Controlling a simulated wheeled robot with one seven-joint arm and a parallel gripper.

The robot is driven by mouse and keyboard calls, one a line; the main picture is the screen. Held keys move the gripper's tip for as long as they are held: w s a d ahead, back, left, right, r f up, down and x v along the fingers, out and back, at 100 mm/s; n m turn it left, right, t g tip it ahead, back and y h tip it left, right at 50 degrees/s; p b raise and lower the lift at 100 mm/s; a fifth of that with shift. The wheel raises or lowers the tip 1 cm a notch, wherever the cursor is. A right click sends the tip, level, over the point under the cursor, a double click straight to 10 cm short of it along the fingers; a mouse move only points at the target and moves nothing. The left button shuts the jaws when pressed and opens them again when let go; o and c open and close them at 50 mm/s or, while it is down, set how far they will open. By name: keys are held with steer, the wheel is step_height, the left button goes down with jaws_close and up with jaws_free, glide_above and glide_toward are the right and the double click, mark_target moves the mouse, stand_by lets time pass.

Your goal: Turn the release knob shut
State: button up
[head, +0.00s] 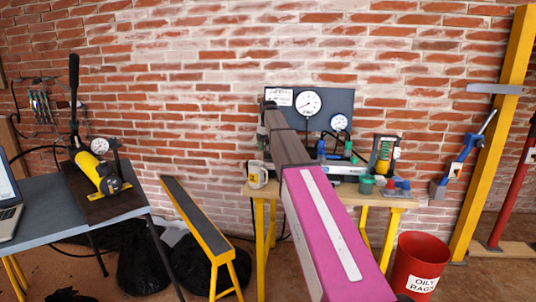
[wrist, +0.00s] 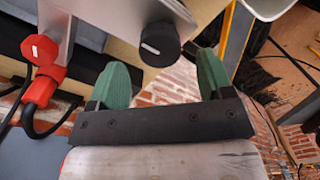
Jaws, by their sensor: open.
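In the wrist view a round black knob (wrist: 160,45) with a white line mark sits on a pale metal block, and a red knob (wrist: 40,48) with a white mark is at the left. Neither carries a readable label, so I cannot tell for sure which is the release knob. My gripper (wrist: 164,78) is open, with its green-padded fingers apart. The black knob appears in line with the gap between them; I see no contact. In the head view my arm reaches over the wooden bench (head: 405,202) and hides much of this area.
A gauge panel (head: 340,97) stands against the brick wall. A mug (head: 257,175) is left of my arm; several small pots and a spring device (head: 384,155) are right. A red hose fitting (wrist: 42,88) is near my gripper's left. A red bucket (head: 418,258) stands on the floor.

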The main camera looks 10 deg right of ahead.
mark_target(268, 152)
steer(key=shift+f, duration=2)
steer(key=c, duration=0.9)
steer(key=shift+c, duration=0.2)
